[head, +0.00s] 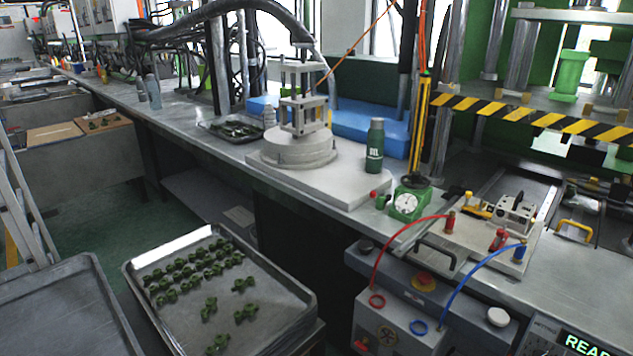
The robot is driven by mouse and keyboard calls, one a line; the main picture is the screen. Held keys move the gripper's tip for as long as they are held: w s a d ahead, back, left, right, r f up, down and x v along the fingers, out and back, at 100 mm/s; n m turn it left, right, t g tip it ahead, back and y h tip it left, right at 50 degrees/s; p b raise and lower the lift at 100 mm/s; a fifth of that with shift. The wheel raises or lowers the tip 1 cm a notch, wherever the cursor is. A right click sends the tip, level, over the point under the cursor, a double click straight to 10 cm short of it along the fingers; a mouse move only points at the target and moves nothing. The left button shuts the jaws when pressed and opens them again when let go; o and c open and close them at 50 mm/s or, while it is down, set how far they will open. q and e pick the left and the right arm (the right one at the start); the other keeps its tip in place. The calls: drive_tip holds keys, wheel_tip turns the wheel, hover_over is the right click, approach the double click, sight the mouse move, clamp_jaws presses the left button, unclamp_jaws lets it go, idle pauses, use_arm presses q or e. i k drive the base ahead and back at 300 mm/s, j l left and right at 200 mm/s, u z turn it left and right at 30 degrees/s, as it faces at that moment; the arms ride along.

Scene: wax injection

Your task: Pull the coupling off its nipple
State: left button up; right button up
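A red hose (402,236) arches from a red ring port on the grey control box to a brass-and-red coupling (450,222) standing upright at the plate. A blue hose (458,288) arches from a blue ring port to a blue-and-brass coupling (520,251) near the plate's right edge. Both couplings look seated, but the nipples under them are hidden or too small to make out. A separate small red fitting (498,240) sits on the plate between them. Neither of my grippers is in view.
The pale plate (470,246) bears a metal block with a black handle (515,212). A green dial gauge (408,204) and green bottle (375,146) stand to its left. The grey control box (392,328) stands in front. A metal tray (172,325) holds several green parts.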

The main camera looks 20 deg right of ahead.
sight(518, 255)
drive_tip(key=z, duration=1.95)
